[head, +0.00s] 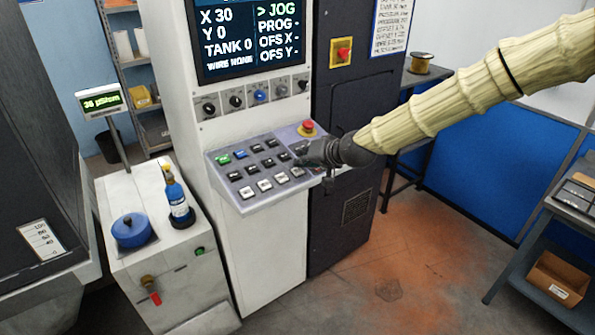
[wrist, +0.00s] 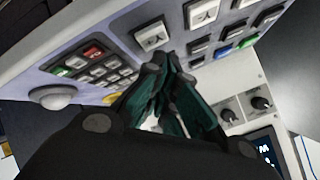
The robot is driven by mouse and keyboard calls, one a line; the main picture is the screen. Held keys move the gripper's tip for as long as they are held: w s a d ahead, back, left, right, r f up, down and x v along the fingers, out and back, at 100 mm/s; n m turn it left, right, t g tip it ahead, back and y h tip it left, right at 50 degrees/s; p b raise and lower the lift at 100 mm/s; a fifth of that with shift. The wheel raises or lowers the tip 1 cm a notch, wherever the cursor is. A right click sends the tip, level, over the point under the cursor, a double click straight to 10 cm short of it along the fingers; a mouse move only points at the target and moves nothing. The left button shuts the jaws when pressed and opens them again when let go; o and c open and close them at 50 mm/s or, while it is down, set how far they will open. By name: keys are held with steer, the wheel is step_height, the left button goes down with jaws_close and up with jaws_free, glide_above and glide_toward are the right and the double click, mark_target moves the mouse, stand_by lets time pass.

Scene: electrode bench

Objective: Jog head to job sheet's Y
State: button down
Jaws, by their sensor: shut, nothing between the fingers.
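The machine's screen (head: 252,38) reads X 30, Y 0, TANK 0 and WIRE NONE, with a mark beside JOG; PROG, OFS X and OFS Y show dashes. Below it is the sloped key panel (head: 232,200) with green, blue, black and white keys. My gripper (head: 302,158) is shut and empty, at the panel's right side near the keys. In the wrist view my closed green fingers (wrist: 168,62) point at the panel, close to a white key (wrist: 152,36); I cannot tell whether they touch. A sheet of text (head: 391,24), too small to read surely, hangs on the dark cabinet.
A red stop button (head: 308,127) stands at the panel's upper right corner. Several knobs (head: 235,101) line the strip below the screen. A cart (head: 165,262) with a blue pot (head: 131,231) and a blue bottle (head: 177,198) stands left. Open floor (head: 425,270) lies right.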

steer(key=shift+f, duration=0.15)
steer(key=shift+w+f+b, duration=0.1)
steer(key=shift+f+b, duration=0.2)
steer(key=shift+b, duration=0.05)
steer(key=shift+a+f, duration=0.1)
steer(key=shift+f, duration=0.25)
stand_by(0.9)
steer(key=shift+r, duration=0.1)
stand_by(0.3)
steer(key=shift+r, duration=0.65)
steer(key=shift+r, duration=0.15)
steer(key=r+p, duration=0.1)
steer(key=r, duration=0.2)
steer(key=s+r+p, duration=0.1)
steer(key=shift+d+r+p, duration=0.35)
steer(key=shift+d, duration=0.05)
stand_by(0.4)
